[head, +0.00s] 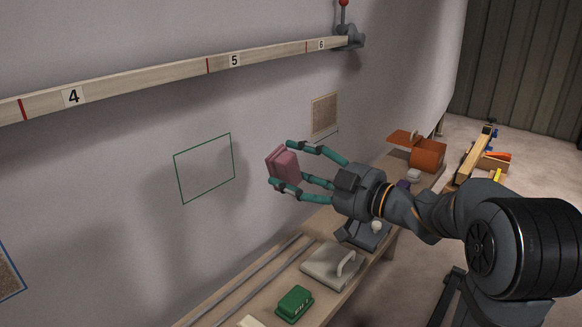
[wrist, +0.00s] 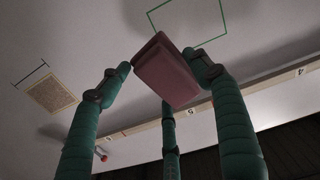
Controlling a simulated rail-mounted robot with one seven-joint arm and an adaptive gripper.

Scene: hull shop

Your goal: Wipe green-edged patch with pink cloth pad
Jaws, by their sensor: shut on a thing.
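The pink cloth pad (head: 283,165) is held between the teal fingers of my gripper (head: 285,168). In the wrist view the pad (wrist: 166,72) sits between the fingertips, tilted. The green-edged patch (head: 206,167) is a thin green outline on the grey wall, to the left of the pad in the head view. Its inside looks plain grey, partly in shadow. In the wrist view part of the green outline (wrist: 222,37) shows beyond the pad, its upper part cut off by the picture edge. The pad appears apart from the patch.
A numbered wooden rail (head: 150,83) runs above the patch. A brown speckled patch (head: 324,114) is to the right, and another (head: 9,273) at far left. The bench (head: 228,296) below holds a green brush (head: 295,303), a handled float (head: 333,265) and an orange item (head: 428,154).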

